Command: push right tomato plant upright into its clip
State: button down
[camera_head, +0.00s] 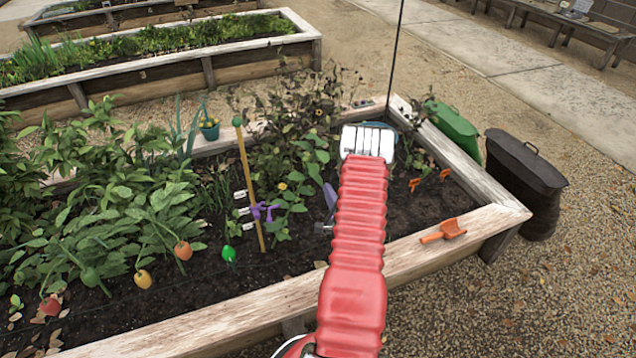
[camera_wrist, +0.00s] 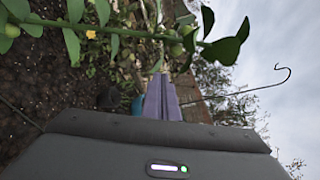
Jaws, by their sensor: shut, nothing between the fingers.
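My gripper (camera_wrist: 162,82) shows in the wrist view as two pale purple fingers, shut with nothing between them. A green plant stem (camera_wrist: 110,31) with leaves and small green fruit crosses the top of that view, close to the camera. Whether the fingers touch it I cannot tell. In the head view, a wooden stake (camera_head: 250,185) with a green ball on top carries a purple clip (camera_head: 265,211). Leafy plants (camera_head: 292,185) stand right of the stake.
The raised bed's pale wooden rim (camera_head: 470,232) holds an orange trowel (camera_head: 443,231). A thin dark rod (camera_head: 394,60) rises at the back corner. A green container (camera_head: 452,128) and a dark bin (camera_head: 528,180) stand outside on the right. A hooked wire (camera_wrist: 265,85) crosses the wrist view.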

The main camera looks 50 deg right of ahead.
jog(key=w+d+r, duration=0.1)
jog(key=w+d, duration=0.1)
jog(key=w, duration=0.6)
jog(key=shift+w+d, duration=0.2)
jog(key=shift+w, duration=0.2)
dwell(0.4)
jog(key=shift+r, duration=0.1)
